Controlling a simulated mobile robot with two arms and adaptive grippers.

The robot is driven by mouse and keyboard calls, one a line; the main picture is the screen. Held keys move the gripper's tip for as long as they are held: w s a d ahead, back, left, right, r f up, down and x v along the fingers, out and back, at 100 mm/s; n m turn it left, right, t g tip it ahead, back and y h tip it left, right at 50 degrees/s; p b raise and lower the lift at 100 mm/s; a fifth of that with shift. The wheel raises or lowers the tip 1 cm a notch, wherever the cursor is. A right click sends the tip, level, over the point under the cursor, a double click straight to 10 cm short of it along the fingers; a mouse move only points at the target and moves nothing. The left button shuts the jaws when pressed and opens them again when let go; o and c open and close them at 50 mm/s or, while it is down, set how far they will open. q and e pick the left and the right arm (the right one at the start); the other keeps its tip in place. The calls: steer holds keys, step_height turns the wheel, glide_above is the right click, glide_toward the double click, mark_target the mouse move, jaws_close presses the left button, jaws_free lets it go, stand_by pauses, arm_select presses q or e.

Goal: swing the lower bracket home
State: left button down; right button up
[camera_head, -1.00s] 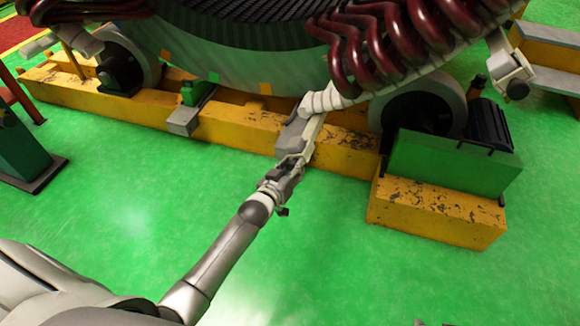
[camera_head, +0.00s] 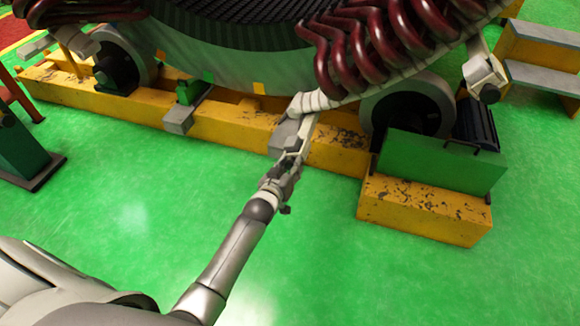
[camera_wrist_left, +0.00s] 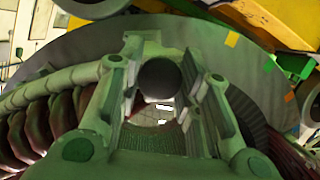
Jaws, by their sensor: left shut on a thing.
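The lower bracket (camera_head: 285,134) is a pale grey arm with a blocky end. It hangs from the white wrapped ring (camera_head: 310,103) at the bottom of the stator, in front of the yellow beam. My left gripper (camera_head: 287,168) is at the bracket's lower end and shut on it. In the left wrist view my gripper's two fingers (camera_wrist_left: 160,95) stand left and right of a dark round end (camera_wrist_left: 159,78). The exact contact is partly hidden by the fingers. My right gripper is not in view.
Dark red coils (camera_head: 375,45) hang above right of the bracket. A scuffed yellow beam (camera_head: 235,130) runs behind it. A green box (camera_head: 440,160) on a yellow block (camera_head: 425,210) stands at right. Another pale bracket (camera_head: 483,72) hangs farther right. The green floor in front is open.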

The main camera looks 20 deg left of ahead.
arm_select(q)
steer(key=shift+w+d+r, duration=0.15)
steer(key=shift+d+r, duration=0.3)
steer(key=shift+d, duration=0.1)
steer(key=c, duration=1.4)
jaws_free()
steer(key=o, duration=0.4)
steer(key=shift+d, duration=0.2)
steer(key=shift+c, duration=0.2)
steer(key=shift+a+f, duration=0.15)
steer(key=shift+a, duration=0.05)
steer(key=v, duration=1.2)
